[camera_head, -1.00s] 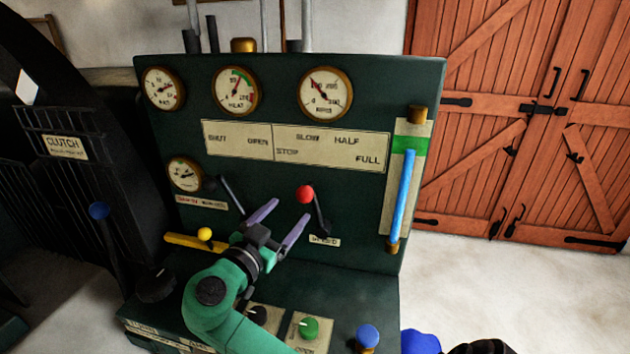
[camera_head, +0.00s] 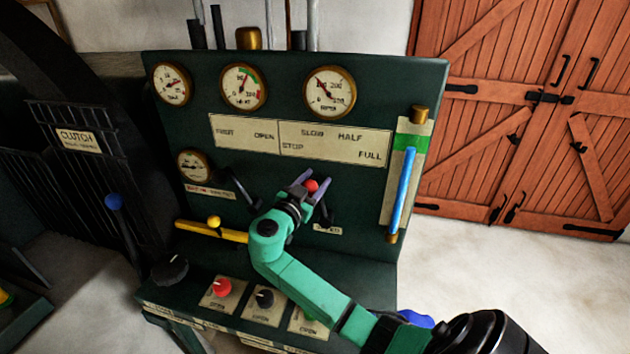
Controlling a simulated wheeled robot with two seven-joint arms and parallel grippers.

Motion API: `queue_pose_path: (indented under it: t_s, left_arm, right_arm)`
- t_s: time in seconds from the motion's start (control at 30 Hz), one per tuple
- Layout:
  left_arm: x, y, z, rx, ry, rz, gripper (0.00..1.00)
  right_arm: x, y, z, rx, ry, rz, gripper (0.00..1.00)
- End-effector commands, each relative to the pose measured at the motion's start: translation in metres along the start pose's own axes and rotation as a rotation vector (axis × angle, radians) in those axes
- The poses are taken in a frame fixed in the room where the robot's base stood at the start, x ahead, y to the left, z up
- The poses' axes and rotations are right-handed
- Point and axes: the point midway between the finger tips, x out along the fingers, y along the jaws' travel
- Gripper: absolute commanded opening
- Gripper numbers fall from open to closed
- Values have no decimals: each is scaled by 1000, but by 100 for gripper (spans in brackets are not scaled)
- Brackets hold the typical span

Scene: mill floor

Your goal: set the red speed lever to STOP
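The red speed lever has a red ball knob (camera_head: 311,186) on a dark arm, on the front of the green panel (camera_head: 360,190). It leans up and slightly left from its pivot above a small label. The label plate (camera_head: 335,147) above reads STOP at its lower left, then SLOW, HALF and FULL. My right gripper (camera_head: 314,183) has its purple fingers on either side of the red knob. The fingers look spread, with no clear contact. The gripper hides part of the lever arm. My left gripper is not in view.
A dark lever (camera_head: 240,185) stands just left of my gripper. A yellow handle (camera_head: 213,231) sticks out lower left. A blue-tubed gauge (camera_head: 403,190) is at the panel's right. Red, black and other knobs sit on the console below, with a blue-knobbed clutch lever (camera_head: 114,202) far left.

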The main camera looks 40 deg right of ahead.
Motion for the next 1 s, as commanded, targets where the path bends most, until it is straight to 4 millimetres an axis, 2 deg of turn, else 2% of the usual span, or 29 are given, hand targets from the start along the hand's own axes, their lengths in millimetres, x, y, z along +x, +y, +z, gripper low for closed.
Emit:
queue_pose_path:
  t_s: [0.27,0.37,0.6,0.7,0.8,1.0]
  left_arm:
    - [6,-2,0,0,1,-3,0]
    - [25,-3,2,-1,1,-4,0]
    - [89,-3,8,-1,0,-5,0]
    - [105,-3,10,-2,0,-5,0]
    - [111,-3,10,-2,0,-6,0]
    - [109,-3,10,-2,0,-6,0]
  right_arm:
    - [-1,-1,4,-10,0,-1,0]
    - [-2,-6,13,-53,9,-4,0]
    - [-8,-33,37,-277,54,-15,0]
    - [-11,-42,42,-363,70,-18,0]
    - [-12,-48,43,-417,79,-20,0]
    - [-13,-51,40,-441,82,-22,0]
